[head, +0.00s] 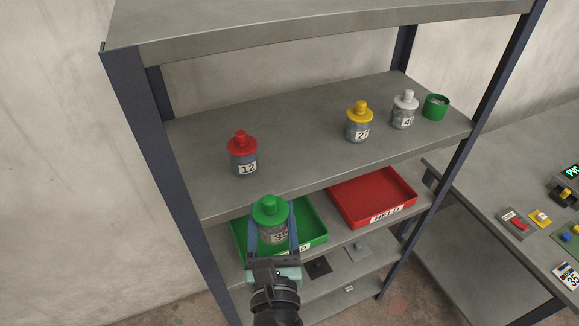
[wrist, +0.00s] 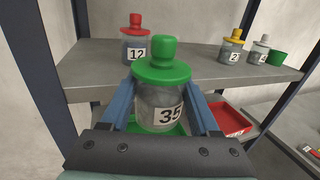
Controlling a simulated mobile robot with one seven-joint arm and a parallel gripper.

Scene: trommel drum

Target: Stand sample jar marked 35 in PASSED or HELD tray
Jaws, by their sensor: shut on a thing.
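The jar marked 35 (head: 272,222) has a green lid and grey contents. It also fills the middle of the wrist view (wrist: 160,100), upright, with its label facing the camera. My gripper (head: 272,240) is shut on this jar, with one blue finger on each side. In the head view the jar overlaps the green tray (head: 312,222) on the lower shelf, whose label is mostly hidden. I cannot tell the jar's height above that tray. The red tray (head: 350,205) marked HELD lies to the right on the same shelf and looks empty.
On the shelf above stand a red-lidded jar marked 12 (head: 242,158), a yellow-lidded jar (head: 359,122), a white-lidded jar (head: 404,110) and a green cup (head: 435,106). That shelf's front edge (head: 330,180) overhangs the trays. A grey bench (head: 480,180) with small items stands at right.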

